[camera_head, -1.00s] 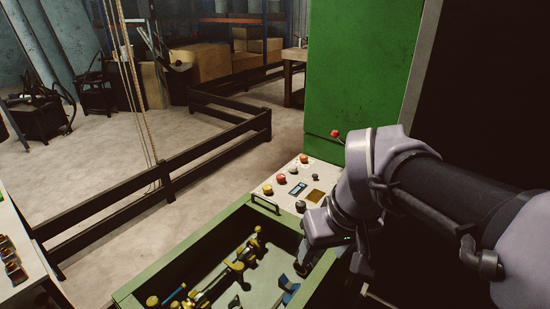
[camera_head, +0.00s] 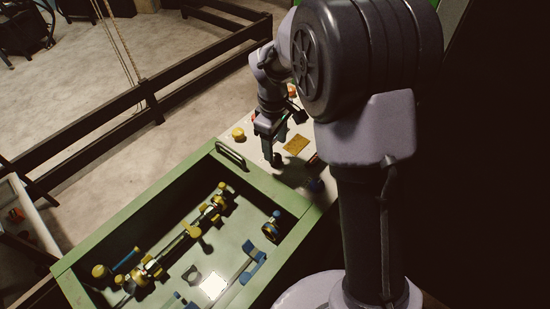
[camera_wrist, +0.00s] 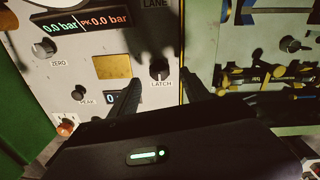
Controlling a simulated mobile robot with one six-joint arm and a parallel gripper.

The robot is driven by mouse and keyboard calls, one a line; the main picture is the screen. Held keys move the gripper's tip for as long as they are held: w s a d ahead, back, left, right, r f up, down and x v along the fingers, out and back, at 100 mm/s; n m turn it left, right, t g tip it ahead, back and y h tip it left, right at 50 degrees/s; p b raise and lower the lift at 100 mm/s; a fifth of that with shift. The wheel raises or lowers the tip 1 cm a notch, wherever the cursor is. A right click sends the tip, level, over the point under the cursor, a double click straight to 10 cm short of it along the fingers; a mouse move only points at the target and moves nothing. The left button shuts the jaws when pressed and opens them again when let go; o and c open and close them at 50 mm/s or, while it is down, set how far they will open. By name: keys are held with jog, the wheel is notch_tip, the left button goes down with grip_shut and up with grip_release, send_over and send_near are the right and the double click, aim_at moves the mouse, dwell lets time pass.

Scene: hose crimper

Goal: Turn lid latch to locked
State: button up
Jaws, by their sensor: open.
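The lid latch (camera_wrist: 159,68) is a small round black knob on the pale control panel (camera_wrist: 75,70), with the word LATCH printed just below it in the wrist view. Its pointer mark is too small to read, so I cannot tell its setting. My gripper (camera_wrist: 160,78) is open, with one dark finger to the lower left of the knob and the other to its right. The fingers appear apart from the knob. In the head view my gripper (camera_head: 270,145) hangs over the panel beside the green tray, and the knob cannot be made out there.
The panel also carries a ZERO knob (camera_wrist: 44,49), a PEAK knob (camera_wrist: 78,93), a yellow window (camera_wrist: 112,66) and pressure readouts (camera_wrist: 85,24). A green-rimmed tray (camera_head: 140,222) with a handle (camera_head: 231,156) holds yellow and blue fittings. A dark rail fence (camera_head: 115,118) runs behind.

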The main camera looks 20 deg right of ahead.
aim_at(276, 157)
notch_tip(276, 157, down, 5)
jog(key=shift+w+d+r+b, duration=0.1)
jog(key=shift+w+b, duration=0.05)
jog(key=shift+b, duration=0.5)
jog(key=shift+c, duration=0.5)
grip_shut()
